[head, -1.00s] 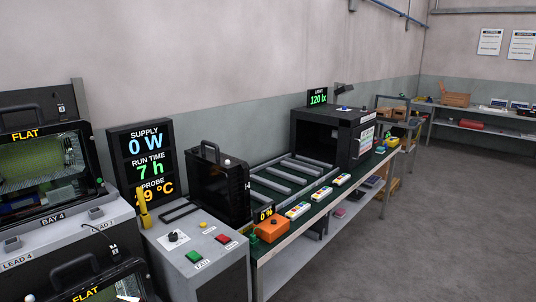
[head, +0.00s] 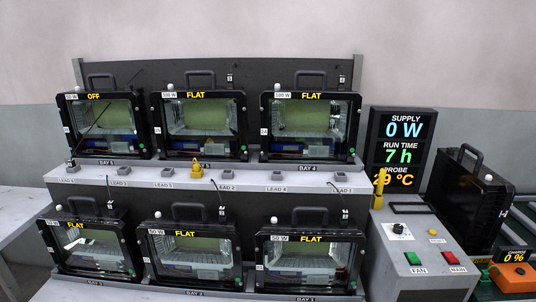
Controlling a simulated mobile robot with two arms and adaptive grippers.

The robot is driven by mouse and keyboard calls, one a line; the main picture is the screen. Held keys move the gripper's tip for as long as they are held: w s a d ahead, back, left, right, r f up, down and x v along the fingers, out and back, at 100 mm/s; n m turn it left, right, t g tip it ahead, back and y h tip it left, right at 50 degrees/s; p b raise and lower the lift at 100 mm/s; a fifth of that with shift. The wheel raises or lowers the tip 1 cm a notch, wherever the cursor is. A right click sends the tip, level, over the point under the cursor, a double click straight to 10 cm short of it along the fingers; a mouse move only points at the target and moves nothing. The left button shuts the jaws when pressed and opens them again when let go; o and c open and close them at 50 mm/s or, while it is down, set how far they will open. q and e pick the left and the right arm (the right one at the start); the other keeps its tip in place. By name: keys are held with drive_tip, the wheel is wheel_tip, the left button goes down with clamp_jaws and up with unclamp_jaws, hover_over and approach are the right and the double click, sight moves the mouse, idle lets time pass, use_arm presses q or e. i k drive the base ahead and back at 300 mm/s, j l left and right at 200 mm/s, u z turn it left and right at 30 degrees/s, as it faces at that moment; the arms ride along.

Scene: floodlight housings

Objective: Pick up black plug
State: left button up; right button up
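Small black plug-like pieces on thin dark cables show in the head view: one (head: 345,214) near the LEAD 1 label, another (head: 221,211) near LEAD 2. Both are in front of the dark panel below the middle shelf, just above the lower floodlights. Similar small dark pieces show at the upper row, one (head: 342,78) above BAY 4. They are too small to tell apart well, and I cannot tell which is the black plug of the task. Neither of my grippers is in view.
Black floodlight housings (head: 310,160) stand in two rows on a stepped rack (head: 300,190), most reading FLAT, one OFF. A yellow piece (head: 197,168) sits on the middle shelf. At right are a display (head: 402,148), a control box (head: 425,280) and a black housing (head: 468,200).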

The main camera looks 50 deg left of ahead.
sight(112, 205)
drive_tip(key=u, duration=2.15)
drive_tip(key=i+j+u, duration=0.45)
drive_tip(key=i, duration=0.3)
